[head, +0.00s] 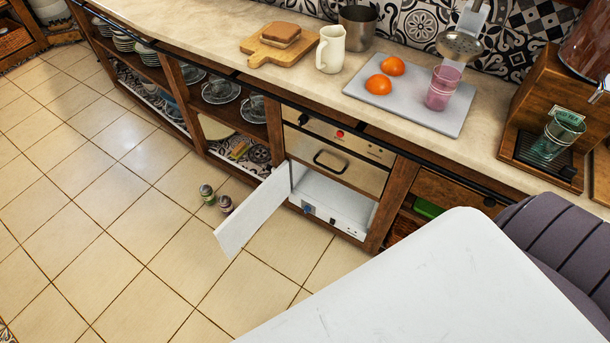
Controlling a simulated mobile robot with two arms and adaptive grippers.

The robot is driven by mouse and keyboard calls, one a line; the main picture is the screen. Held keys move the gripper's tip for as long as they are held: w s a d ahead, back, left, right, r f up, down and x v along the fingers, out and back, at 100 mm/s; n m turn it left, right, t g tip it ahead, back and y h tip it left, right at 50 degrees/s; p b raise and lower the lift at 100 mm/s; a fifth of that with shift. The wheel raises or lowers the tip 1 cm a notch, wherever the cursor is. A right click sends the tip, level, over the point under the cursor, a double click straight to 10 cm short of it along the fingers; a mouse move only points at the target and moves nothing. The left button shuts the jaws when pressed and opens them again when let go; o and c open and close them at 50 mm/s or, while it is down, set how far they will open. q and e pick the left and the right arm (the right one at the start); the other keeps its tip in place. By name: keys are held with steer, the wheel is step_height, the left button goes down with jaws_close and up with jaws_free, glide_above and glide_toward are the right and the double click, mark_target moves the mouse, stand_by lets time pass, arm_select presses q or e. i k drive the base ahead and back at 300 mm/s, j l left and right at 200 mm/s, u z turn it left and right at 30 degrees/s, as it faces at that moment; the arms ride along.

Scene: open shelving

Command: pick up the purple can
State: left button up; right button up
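A small can with a purplish side (225,205) stands on the tiled floor, just left of the open white cabinet door. A similar small can with a greenish side (207,194) stands close beside it, to its left and a little farther back. Both are small in the picture, and their labels cannot be read. Neither of my grippers is in view.
The open white door (253,213) juts out over the floor beside the cans. A white tabletop (450,290) and a dark purple chair (560,240) fill the lower right. The tiled floor (120,235) to the left is clear. The counter (290,75) runs behind.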

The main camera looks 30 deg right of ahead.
mark_target(225, 203)
steer(key=i+j+z, duration=0.15)
steer(key=z, duration=0.35)
steer(key=i+j+z, duration=0.15)
steer(key=z, duration=0.3)
steer(key=j+z, duration=0.25)
steer(key=z, duration=0.25)
steer(key=i+j+z, duration=0.1)
steer(key=j+z, duration=0.2)
steer(key=z, duration=0.2)
steer(key=j+z, duration=0.25)
steer(key=z, duration=0.2)
steer(key=j+z, duration=0.1)
steer(key=j, duration=0.35)
steer(key=k+j+z, duration=0.15)
steer(key=j, duration=0.25)
steer(key=k+j+z, duration=0.1)
steer(key=j, duration=0.3)
steer(key=k+j+z, duration=0.1)
steer(key=j, duration=0.35)
steer(key=k+j+z, duration=0.15)
steer(key=j, duration=0.2)
steer(key=k+j+z, duration=0.1)
steer(key=j, duration=0.3)
steer(key=k, duration=0.1)
